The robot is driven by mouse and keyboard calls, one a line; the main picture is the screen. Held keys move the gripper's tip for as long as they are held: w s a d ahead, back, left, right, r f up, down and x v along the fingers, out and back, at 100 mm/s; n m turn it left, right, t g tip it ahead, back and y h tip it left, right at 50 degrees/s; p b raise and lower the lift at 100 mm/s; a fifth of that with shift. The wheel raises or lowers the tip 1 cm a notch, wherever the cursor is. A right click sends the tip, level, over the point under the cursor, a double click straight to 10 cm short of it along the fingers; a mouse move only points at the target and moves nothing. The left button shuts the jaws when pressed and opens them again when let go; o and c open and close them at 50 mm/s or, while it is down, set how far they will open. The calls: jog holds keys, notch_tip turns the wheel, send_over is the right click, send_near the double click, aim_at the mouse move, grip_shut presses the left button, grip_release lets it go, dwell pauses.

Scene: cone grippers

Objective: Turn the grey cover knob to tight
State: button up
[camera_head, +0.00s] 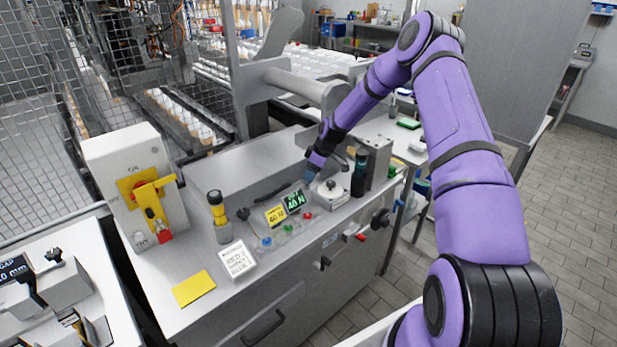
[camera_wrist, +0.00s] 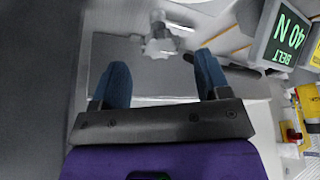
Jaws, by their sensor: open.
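A light grey lobed knob (camera_wrist: 163,46), which looks like the cover knob, stands on a grey metal surface (camera_wrist: 112,55) in the wrist view. My gripper (camera_wrist: 157,78) is open, with its two blue fingers apart and nothing between them. The knob lies ahead of the fingertips, between their lines, and I see no contact. In the head view my gripper (camera_head: 312,172) reaches down over the back of the grey machine bench, beside the green display. I cannot pick out the knob clearly there. I cannot read any tight mark.
A green display (camera_head: 294,201) reading 40 N and a yellow card (camera_head: 275,214) stand close to my gripper. A round white control (camera_head: 331,189) and a dark post (camera_head: 359,172) are to its right.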

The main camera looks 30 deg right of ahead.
jog(key=shift+x, duration=1.6)
jog(key=c, duration=0.9)
